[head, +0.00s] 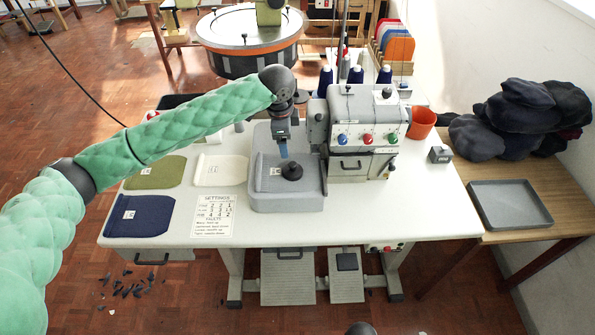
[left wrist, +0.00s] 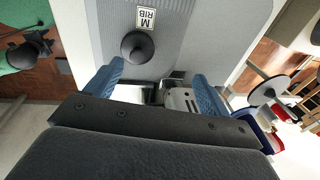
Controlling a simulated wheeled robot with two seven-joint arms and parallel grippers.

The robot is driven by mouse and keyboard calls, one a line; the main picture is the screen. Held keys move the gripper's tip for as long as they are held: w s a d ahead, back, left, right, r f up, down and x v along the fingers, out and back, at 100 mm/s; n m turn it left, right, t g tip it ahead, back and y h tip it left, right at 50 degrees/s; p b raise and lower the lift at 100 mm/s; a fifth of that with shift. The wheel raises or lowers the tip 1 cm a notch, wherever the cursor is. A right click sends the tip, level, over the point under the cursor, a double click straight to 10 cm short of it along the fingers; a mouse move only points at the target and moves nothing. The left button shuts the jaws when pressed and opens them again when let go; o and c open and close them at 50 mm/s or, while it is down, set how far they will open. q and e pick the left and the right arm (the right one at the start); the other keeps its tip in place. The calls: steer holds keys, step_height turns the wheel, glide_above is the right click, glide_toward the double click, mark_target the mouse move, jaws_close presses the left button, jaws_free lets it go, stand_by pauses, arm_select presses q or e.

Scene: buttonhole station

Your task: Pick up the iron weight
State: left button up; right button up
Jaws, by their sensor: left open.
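The black round weight with a knob on top (head: 291,171) stands on a grey fabric piece in the shallow grey tray (head: 288,205) in front of the sewing machine. In the left wrist view the weight (left wrist: 137,47) lies beyond the fingertips, beside a label reading "RIB M". My left gripper (head: 284,152) is above and just behind the weight in the head view, pointing down. Its blue fingers (left wrist: 158,85) are spread apart with nothing between them, clear of the weight.
The sewing machine (head: 364,130) stands close on the right of the tray. Green (head: 154,172), white and navy (head: 138,216) fabric pieces and a settings sheet (head: 214,216) lie left. An orange cup (head: 421,123) and small grey block (head: 440,154) stand right. An empty grey tray (head: 510,204) is on the side table.

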mark_target(292, 163)
arm_select(q)
steer(key=shift+s+d+f+m+g+h, duration=0.3)
steer(key=shift+s+d+f+m+g, duration=0.15)
steer(key=shift+s+f+m+g, duration=0.4)
steer(key=shift+s+d+m+g, duration=0.25)
steer(key=shift+s+d+m, duration=0.05)
steer(key=shift+m, duration=0.45)
steer(key=shift+a+m, duration=0.15)
steer(key=shift+m, duration=0.15)
steer(key=shift+d+f+p, duration=0.25)
steer(key=shift+f+p, duration=0.3)
steer(key=shift+f, duration=0.7)
step_height(292, 163, down, 3)
steer(key=shift+f+p, duration=0.2)
steer(key=shift+p, duration=0.85)
steer(key=shift+d+f, duration=0.15)
steer(key=shift+f, duration=0.75)
arm_select(e)
step_height(292, 163, down, 11)
steer(key=d+t, duration=0.2)
steer(key=shift+s+d, duration=0.3)
arm_select(q)
steer(key=shift+c, duration=0.2)
